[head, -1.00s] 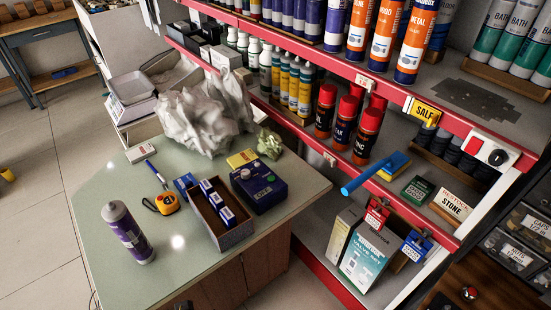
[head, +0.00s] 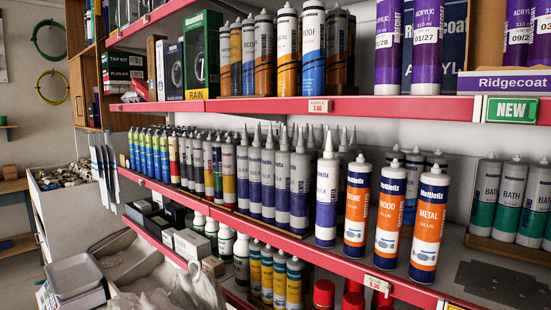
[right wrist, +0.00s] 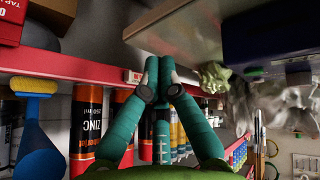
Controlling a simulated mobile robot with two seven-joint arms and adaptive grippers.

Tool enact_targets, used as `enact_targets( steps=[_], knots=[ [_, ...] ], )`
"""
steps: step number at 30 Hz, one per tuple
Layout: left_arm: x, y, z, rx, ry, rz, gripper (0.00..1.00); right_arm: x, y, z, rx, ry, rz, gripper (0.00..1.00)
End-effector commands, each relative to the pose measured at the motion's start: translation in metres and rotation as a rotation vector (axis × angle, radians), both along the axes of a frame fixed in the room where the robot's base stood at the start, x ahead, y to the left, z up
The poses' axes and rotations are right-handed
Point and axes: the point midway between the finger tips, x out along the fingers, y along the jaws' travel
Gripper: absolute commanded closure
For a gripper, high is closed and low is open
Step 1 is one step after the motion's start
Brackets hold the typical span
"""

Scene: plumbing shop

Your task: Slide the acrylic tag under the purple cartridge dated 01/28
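The acrylic tag (head: 319,106), a small white and red price label, sits on the red front edge of the upper shelf. Purple cartridges stand on that shelf to its right. One (head: 388,45) carries a small date that seems to end in /28. The one beside it (head: 427,45) reads 01/27. The tag is left of both, below the orange and grey cartridges. My right gripper (right wrist: 159,64) has its teal fingertips together with nothing clear between them. It is beside a price label (right wrist: 133,77) on a red shelf edge. My left gripper is not in view.
A green NEW sign (head: 511,110) is on the upper edge, right of the purple cartridges, below a Ridgecoat box (head: 508,82). Another price label (head: 378,285) is on the middle shelf edge. Tall nozzled cartridges (head: 327,195) stand close behind that edge.

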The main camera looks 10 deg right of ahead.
Motion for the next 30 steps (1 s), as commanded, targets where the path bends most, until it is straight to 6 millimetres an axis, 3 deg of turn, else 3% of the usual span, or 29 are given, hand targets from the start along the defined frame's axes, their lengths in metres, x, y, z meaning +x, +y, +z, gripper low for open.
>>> enact_targets(
  steps=[5,11,14,18,24,27,30],
  knots=[
    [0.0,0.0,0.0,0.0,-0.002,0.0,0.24,0.052,0.003,0.051,-0.08,-0.104,0.068,1.0],
    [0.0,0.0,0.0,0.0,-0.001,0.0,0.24,0.115,0.008,0.137,-0.223,-0.245,0.163,1.0],
    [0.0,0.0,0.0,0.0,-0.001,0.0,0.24,0.146,0.013,0.201,-0.325,-0.331,0.217,1.0],
    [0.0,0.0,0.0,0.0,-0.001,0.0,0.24,0.174,0.021,0.303,-0.49,-0.447,0.282,1.0],
    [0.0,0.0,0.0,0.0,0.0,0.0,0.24,0.175,0.035,0.455,-0.748,-0.59,0.341,1.0],
    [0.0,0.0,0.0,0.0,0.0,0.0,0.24,0.162,0.042,0.519,-0.866,-0.64,0.352,1.0],
    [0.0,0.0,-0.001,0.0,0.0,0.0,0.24,0.147,0.046,0.565,-0.958,-0.671,0.356,1.0]
  ],
)
